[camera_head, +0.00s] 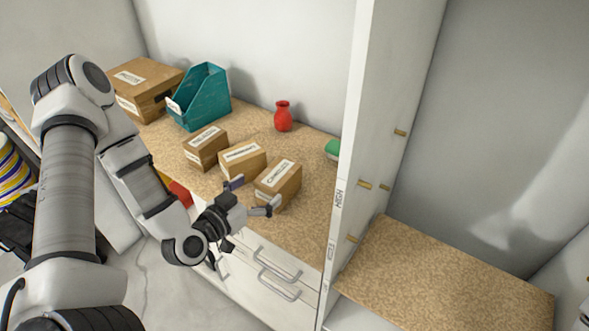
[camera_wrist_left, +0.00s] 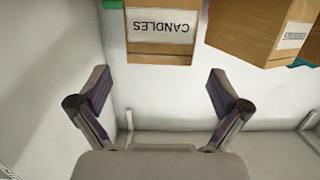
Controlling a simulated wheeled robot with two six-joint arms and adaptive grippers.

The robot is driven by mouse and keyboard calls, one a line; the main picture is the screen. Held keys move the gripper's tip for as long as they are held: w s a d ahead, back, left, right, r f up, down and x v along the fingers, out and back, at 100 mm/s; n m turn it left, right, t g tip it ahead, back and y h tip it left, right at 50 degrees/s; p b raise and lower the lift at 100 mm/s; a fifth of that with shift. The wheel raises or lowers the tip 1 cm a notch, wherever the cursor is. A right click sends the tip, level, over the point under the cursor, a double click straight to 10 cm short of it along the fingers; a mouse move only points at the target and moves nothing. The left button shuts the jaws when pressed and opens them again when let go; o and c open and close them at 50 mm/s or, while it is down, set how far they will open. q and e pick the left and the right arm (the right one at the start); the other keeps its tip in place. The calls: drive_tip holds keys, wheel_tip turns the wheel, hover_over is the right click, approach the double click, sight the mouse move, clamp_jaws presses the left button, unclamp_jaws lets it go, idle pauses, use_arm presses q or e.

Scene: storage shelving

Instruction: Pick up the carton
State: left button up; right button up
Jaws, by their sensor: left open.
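Three small brown cartons stand in a row on the cork-like shelf top. The near right carton (camera_head: 278,184), labelled CANDLES, is closest to my left gripper (camera_head: 253,194). The middle carton (camera_head: 243,160) and the far left carton (camera_head: 206,148) stand beside it. The left gripper is open and empty at the shelf's front edge, its fingers pointing toward the CANDLES carton. In the left wrist view the CANDLES carton (camera_wrist_left: 160,45) shows upside down, ahead of and between the open fingers (camera_wrist_left: 158,80), with a gap. My right gripper is not in view.
A larger brown box (camera_head: 145,85), a teal file holder (camera_head: 203,98) and a red vase (camera_head: 283,116) stand behind. A green item (camera_head: 332,149) is partly hidden by the white upright panel (camera_head: 350,150). Drawers with handles (camera_head: 278,270) lie below. The lower right shelf (camera_head: 440,280) is bare.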

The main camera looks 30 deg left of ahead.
sight(273, 178)
use_arm(q)
drive_tip(key=shift+w, duration=0.5)
drive_tip(key=shift+w+r, duration=0.1)
drive_tip(key=shift+w, duration=0.2)
drive_tip(key=w, duration=0.1)
drive_tip(key=w+f, duration=0.1)
drive_tip(key=w, duration=0.1)
drive_tip(key=w+p, duration=0.1)
drive_tip(key=w, duration=0.1)
drive_tip(key=shift+w+d+f, duration=0.15)
drive_tip(key=shift+d, duration=0.1)
drive_tip(key=shift+s+a, duration=0.1)
drive_tip(key=shift+s, duration=0.15)
drive_tip(key=c, duration=1.5)
